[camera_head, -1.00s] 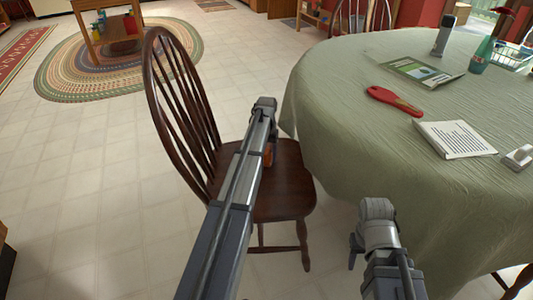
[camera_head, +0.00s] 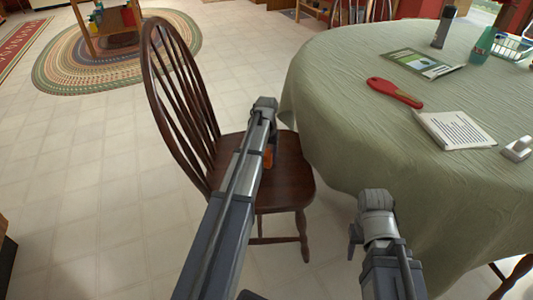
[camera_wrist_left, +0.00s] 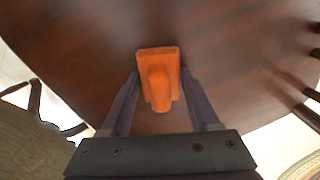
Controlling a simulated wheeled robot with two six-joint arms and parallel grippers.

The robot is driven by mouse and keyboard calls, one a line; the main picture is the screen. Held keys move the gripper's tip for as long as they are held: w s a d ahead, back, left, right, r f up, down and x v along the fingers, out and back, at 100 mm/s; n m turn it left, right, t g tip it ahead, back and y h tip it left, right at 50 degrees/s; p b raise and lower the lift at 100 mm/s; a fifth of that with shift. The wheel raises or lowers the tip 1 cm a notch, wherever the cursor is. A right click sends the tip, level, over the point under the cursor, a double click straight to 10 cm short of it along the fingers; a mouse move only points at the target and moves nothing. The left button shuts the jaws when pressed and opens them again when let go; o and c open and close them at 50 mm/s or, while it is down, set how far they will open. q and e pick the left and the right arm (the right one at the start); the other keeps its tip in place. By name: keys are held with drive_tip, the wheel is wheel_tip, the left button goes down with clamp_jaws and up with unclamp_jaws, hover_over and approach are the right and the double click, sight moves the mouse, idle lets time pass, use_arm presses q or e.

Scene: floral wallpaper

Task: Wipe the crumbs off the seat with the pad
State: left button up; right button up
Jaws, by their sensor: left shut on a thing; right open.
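The seat (camera_head: 290,178) belongs to a dark brown wooden chair with a spindle back. It fills most of the left wrist view (camera_wrist_left: 75,60). The orange pad (camera_wrist_left: 158,62) is between the fingers of my left gripper (camera_wrist_left: 160,76), which is shut on it. The pad (camera_head: 268,158) shows as a small orange patch beside my left arm, over the seat. I cannot tell if it touches the wood. No crumbs can be made out; my left arm hides part of the seat. My right gripper (camera_head: 352,241) is open and empty, low between chair and table.
A round table with a green cloth (camera_head: 350,140) stands right, close to the seat. The chair back (camera_head: 182,100) rises left of my left arm. Open floor lies left.

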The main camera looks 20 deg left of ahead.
sight(268, 176)
use_arm(q)
drive_tip(key=shift+s+d, duration=0.45)
drive_tip(key=shift+s, duration=0.35)
drive_tip(key=shift+s+d, duration=0.45)
drive_tip(key=shift+s, duration=0.35)
drive_tip(key=shift+s+d+f, duration=0.1)
drive_tip(key=shift+s+d, duration=0.3)
drive_tip(key=shift+s, duration=0.4)
drive_tip(key=shift+s+d, duration=0.4)
drive_tip(key=shift+s, duration=0.4)
wheel_tip(268, 176, up, 6)
drive_tip(key=p, duration=0.6)
drive_tip(key=shift+w, duration=0.1)
